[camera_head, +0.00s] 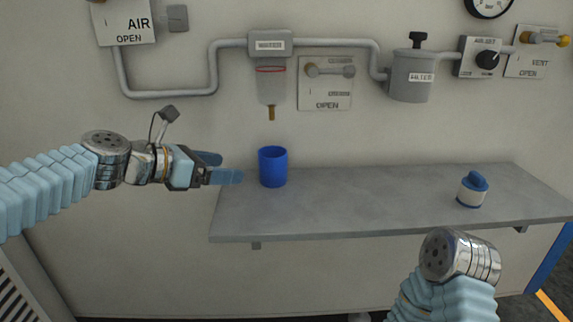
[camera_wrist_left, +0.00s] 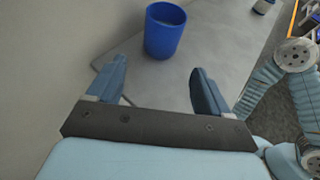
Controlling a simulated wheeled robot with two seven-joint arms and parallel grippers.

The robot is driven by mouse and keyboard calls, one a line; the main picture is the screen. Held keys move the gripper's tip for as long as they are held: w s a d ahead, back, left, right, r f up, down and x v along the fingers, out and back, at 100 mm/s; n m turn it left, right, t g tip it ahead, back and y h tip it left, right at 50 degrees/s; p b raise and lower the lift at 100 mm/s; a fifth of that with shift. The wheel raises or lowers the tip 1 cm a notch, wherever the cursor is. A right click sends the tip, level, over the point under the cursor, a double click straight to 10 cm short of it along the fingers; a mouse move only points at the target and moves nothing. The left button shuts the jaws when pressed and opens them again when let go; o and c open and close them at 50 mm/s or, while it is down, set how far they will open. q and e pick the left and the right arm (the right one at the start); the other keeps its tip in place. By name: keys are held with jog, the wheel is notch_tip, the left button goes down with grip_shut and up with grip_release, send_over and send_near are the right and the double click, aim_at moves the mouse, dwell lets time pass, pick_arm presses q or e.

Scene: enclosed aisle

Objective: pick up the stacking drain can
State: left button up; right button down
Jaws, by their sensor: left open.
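The blue can (camera_head: 273,167), which I take as the stacking drain can, stands upright on the left end of the grey shelf, under the drain spout. It also shows in the left wrist view (camera_wrist_left: 163,35), with its open top visible. My left gripper (camera_head: 231,168) is open and empty, just left of the can, with its blue fingers pointing toward it. In the left wrist view the can is beyond the fingertips (camera_wrist_left: 159,68), roughly between their lines, and not touched. My right arm shows at the lower right of the head view, but its gripper does not.
The grey shelf (camera_head: 390,205) is clear between the can and a white and blue container (camera_head: 472,190) at its right. A clear water vessel (camera_head: 271,85) with a brown spout (camera_head: 271,113) hangs above the can. Pipes and a grey filter canister (camera_head: 411,75) line the wall.

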aim_at(273, 170)
pick_arm(q)
jog(key=x, duration=0.7)
jog(key=p+x, duration=0.1)
jog(key=x, duration=0.6)
jog(key=shift+d+r, duration=0.2)
jog(key=shift+r, duration=0.05)
jog(key=c, duration=0.8)
